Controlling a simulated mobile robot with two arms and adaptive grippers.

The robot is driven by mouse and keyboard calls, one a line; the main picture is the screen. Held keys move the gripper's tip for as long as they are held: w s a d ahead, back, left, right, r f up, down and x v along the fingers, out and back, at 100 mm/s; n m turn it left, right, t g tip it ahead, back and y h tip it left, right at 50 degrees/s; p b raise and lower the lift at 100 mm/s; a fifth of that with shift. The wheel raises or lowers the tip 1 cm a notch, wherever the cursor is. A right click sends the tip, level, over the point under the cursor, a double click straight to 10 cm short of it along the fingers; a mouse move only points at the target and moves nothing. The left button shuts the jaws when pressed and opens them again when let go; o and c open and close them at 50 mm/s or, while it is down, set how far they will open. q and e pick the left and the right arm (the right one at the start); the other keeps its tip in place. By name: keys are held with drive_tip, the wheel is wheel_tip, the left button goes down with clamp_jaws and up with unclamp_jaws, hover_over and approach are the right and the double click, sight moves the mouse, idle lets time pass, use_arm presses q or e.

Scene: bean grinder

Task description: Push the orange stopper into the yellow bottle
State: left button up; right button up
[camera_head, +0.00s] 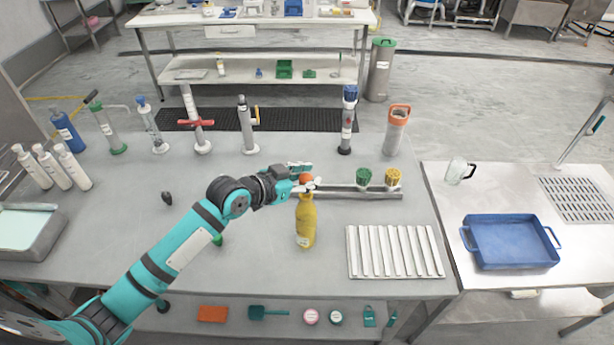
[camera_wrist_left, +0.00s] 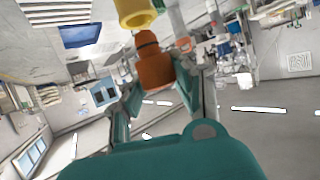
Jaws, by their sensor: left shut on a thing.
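The yellow bottle (camera_head: 305,222) stands upright on the grey table. My left gripper (camera_head: 305,187) is at its top, coming in from the left, and is shut on the orange stopper (camera_head: 306,178). In the left wrist view the stopper (camera_wrist_left: 154,70) sits between the two fingers (camera_wrist_left: 160,92), with a dark band near its narrow end. That end points at the bottle's mouth, and the yellow neck (camera_wrist_left: 135,12) shows at the top edge. The stopper appears just outside the mouth; I cannot tell whether they touch. My right gripper is not in view.
A metal rail with a green cup (camera_head: 364,177) and a yellow cup (camera_head: 392,178) lies right of the bottle. A white slatted rack (camera_head: 394,251) is in front of it. Grinders and cylinders line the back. A blue tray (camera_head: 508,241) is on the right table. The table left of the bottle is mostly clear.

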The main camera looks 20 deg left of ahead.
use_arm(q)
drive_tip(key=shift+p, duration=0.5)
idle(1.2)
drive_tip(key=shift+f+b, duration=0.95)
drive_tip(key=shift+f, duration=0.45)
drive_tip(key=shift+f, duration=0.35)
drive_tip(key=shift+f+b, duration=0.15)
drive_tip(key=shift+b, duration=0.15)
drive_tip(key=o, duration=1.1)
drive_tip(key=shift+c, duration=0.2)
drive_tip(key=v, duration=1.2)
drive_tip(key=shift+d, duration=0.1)
